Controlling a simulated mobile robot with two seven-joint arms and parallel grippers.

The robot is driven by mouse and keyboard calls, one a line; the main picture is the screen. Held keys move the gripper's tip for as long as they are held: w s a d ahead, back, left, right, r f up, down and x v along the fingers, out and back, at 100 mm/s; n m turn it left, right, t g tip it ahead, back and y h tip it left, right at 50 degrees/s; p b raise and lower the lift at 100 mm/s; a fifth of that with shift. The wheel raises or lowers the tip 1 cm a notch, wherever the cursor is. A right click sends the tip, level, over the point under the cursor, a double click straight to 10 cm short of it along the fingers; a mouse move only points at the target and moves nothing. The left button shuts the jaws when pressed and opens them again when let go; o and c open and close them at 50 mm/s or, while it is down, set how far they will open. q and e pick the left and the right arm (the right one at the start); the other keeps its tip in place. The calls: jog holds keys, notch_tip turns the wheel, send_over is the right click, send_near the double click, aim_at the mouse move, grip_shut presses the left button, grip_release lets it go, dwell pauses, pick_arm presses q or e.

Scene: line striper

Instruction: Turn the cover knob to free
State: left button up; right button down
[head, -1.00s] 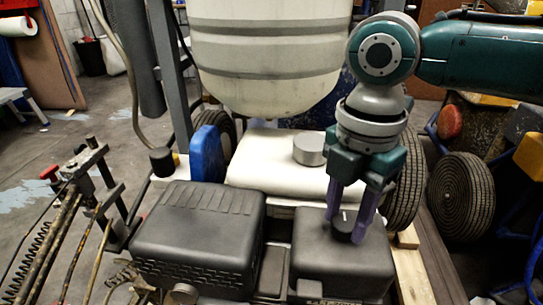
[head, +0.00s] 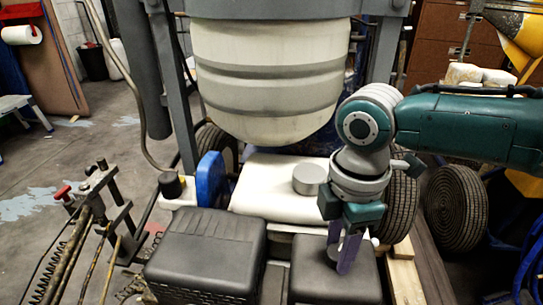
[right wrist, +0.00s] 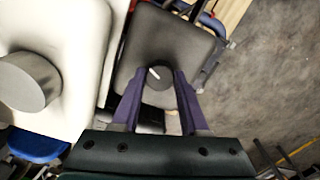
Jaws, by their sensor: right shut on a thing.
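The cover knob (right wrist: 158,92) is a round black knob with a white pointer line, on top of a dark grey box cover (right wrist: 172,45). In the right wrist view it sits between the two purple fingers of my right gripper (right wrist: 155,85), and its white line points up and slightly left. In the head view the same cover (head: 325,285) is at the bottom, right of centre. My right gripper (head: 346,255) points down onto it, shut on the knob, and its fingers mostly hide the knob there. My left gripper is not in view.
A second, ribbed black cover (head: 205,250) stands to the left. Behind are a white tank panel with a grey round cap (head: 309,178), a blue part (head: 209,180) and a large hanging white tank (head: 265,80). Wheels stand at the right.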

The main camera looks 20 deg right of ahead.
jog(key=m+p, duration=0.2)
jog(key=shift+r+m, duration=0.25)
jog(key=shift+m, duration=0.15)
jog(key=m+p, duration=0.2)
jog(key=m, duration=0.1)
jog(key=shift+m, duration=0.3)
jog(key=m+p, duration=0.1)
jog(key=m, duration=0.2)
jog(key=shift+f, duration=0.15)
jog(key=shift+m+p, duration=0.5)
jog(key=shift+m, duration=0.9)
jog(key=shift+c, duration=2.1)
grip_release()
